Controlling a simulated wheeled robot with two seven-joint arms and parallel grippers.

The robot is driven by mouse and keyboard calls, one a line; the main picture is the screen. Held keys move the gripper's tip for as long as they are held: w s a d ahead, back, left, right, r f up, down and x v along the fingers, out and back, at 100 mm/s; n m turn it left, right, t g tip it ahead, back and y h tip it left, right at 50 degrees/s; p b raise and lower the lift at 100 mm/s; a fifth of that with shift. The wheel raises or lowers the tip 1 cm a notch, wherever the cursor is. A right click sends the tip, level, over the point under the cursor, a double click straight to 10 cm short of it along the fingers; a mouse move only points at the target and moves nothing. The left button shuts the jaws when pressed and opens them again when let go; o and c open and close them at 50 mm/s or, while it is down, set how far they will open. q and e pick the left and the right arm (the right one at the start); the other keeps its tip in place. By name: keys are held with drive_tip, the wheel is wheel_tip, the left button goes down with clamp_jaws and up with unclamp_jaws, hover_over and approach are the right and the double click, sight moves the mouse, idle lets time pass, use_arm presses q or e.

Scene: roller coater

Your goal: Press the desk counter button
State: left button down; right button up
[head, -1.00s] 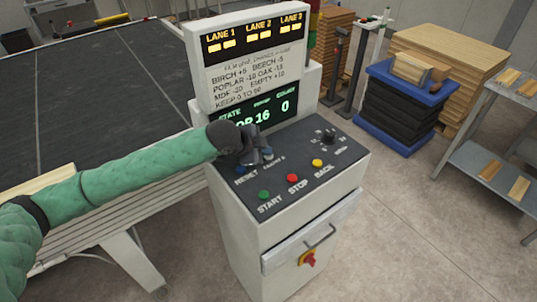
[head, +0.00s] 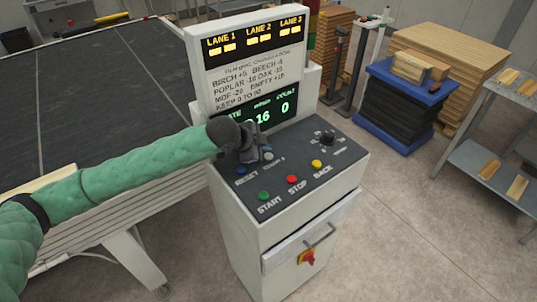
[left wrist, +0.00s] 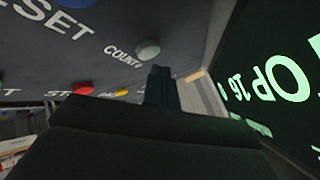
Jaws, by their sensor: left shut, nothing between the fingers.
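The console (head: 240,215) has a dark sloping panel with a small grey button (head: 268,156), whose label looks like "COUNT" and a further character. The grey button also shows in the left wrist view (left wrist: 148,50), just beyond the fingertips. My left gripper (head: 259,152) is shut and empty over the back left of the panel, right beside the grey button. In the left wrist view the shut fingers (left wrist: 160,85) look apart from the button, though the gap is hard to judge. The display (head: 262,114) shows 16 and a count of 0. My right gripper is out of view.
A blue RESET button (head: 240,170) lies left of the grey one. Green START (head: 264,195), red STOP (head: 292,179) and yellow BACK (head: 316,164) buttons line the front. A black knob (head: 327,137) is at the right. The upright screen stands close behind my gripper.

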sight(265, 157)
use_arm(q)
drive_tip(key=shift+r+p, duration=2)
drive_tip(key=shift+r, duration=0.55)
